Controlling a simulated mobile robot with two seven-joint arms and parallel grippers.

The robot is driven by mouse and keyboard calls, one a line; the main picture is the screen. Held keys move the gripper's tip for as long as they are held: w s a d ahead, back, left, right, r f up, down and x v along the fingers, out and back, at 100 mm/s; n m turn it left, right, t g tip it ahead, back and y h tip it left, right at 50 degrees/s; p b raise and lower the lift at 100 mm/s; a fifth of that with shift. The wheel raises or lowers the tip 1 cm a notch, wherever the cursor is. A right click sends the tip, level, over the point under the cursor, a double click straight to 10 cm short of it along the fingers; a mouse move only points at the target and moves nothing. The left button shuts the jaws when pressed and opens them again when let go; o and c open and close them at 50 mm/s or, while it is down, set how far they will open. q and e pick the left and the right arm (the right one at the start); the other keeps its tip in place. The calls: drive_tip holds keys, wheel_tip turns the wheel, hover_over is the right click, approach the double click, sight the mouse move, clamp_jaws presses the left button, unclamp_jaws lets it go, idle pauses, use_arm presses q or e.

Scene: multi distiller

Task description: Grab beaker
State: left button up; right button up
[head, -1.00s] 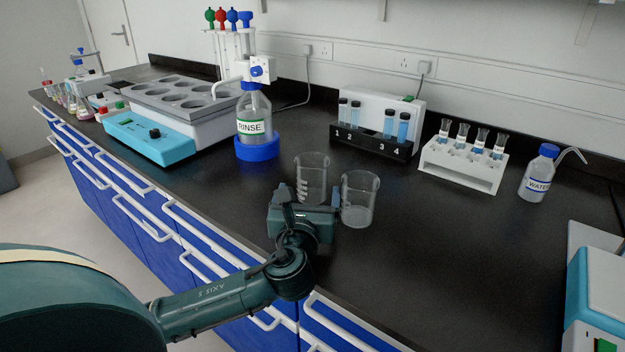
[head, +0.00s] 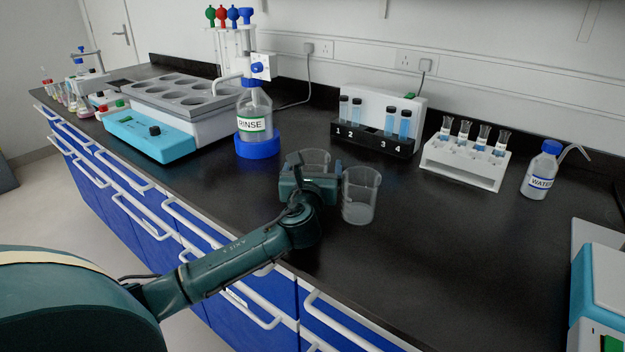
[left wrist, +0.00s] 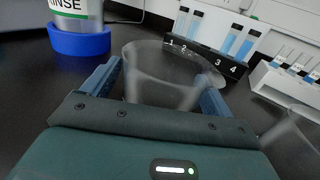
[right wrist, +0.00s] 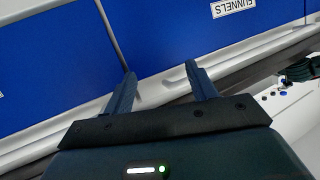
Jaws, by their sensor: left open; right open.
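Two clear glass beakers stand on the black bench. The left beaker (head: 316,158) is partly hidden behind my left gripper (head: 308,168) in the head view. In the left wrist view this beaker (left wrist: 163,75) stands between the two blue fingers of my left gripper (left wrist: 158,88), which is open around it. Whether the fingers touch the glass cannot be told. The right beaker (head: 359,196) stands just right of the gripper, and its blurred side shows in the left wrist view (left wrist: 292,140). My right gripper (right wrist: 163,90) is open and empty in front of blue drawer fronts.
A RINSE bottle (head: 254,120) in a blue holder stands behind left. A numbered tube rack (head: 372,140) and a white funnel rack (head: 462,168) stand behind right, with a WATER bottle (head: 541,172) farther right.

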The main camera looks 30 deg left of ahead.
use_arm(q)
drive_tip(key=shift+c, duration=0.5)
drive_tip(key=c, duration=1)
